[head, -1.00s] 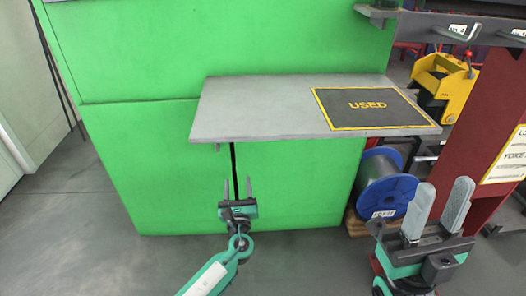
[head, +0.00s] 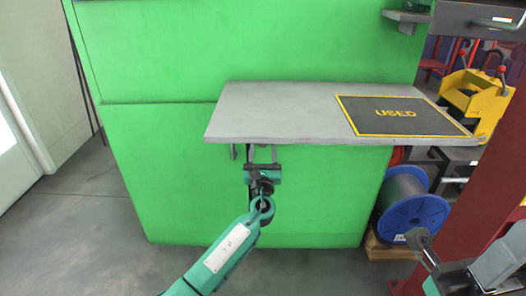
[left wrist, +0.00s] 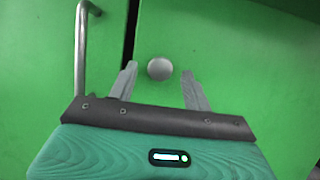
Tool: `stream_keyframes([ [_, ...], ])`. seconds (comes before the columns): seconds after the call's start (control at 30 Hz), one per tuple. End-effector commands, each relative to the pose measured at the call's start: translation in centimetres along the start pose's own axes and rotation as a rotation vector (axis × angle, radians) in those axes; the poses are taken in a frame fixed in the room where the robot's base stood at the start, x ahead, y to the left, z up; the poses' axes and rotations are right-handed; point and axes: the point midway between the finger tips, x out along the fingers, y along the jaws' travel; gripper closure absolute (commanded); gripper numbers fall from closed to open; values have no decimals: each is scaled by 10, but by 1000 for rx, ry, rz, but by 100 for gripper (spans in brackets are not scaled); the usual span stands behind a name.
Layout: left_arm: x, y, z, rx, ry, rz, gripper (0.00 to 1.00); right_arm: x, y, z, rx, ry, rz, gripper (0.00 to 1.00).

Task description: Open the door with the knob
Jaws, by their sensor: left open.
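The round grey knob (left wrist: 159,68) is on a green door panel (left wrist: 225,50) in the left wrist view, just right of the dark gap between two panels. My left gripper (left wrist: 158,85) is open, with one finger on each side of the knob in that view; I cannot tell whether it touches. In the head view my left gripper (head: 262,155) is under the front edge of the grey shelf, before the green cabinet (head: 320,200); the knob is hidden there. My right gripper (head: 455,262) is partly in view at the lower right, away from the door.
A grey bar handle (left wrist: 80,50) stands left of the gap. The grey shelf (head: 270,110) juts out above the left gripper and carries a dark USED mat (head: 395,115). A blue spool (head: 412,215) and a red post (head: 470,200) are at the right. The floor at left is clear.

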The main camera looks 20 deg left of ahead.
Motion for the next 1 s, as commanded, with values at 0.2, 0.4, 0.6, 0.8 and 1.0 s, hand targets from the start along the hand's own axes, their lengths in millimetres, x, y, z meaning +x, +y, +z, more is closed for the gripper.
stream_keyframes([
  [0.2, 16, 0, 0, 0, 0, 0, 50, 1, -4, 0, 12, 11, -7, 64],
  [0.4, 18, 0, 0, 0, 1, -1, 50, 3, -4, 0, 13, 11, -7, 64],
  [0.6, 18, 0, 0, 0, 1, -1, 68, 3, -4, 0, 13, 13, -7, 64],
  [0.8, 18, 0, 0, 0, 1, -1, 100, 3, -4, 0, 12, 15, -6, 64],
  [1.0, 15, -2, 1, 1, 1, 3, 100, 5, -3, 0, 11, 18, -5, 64],
])
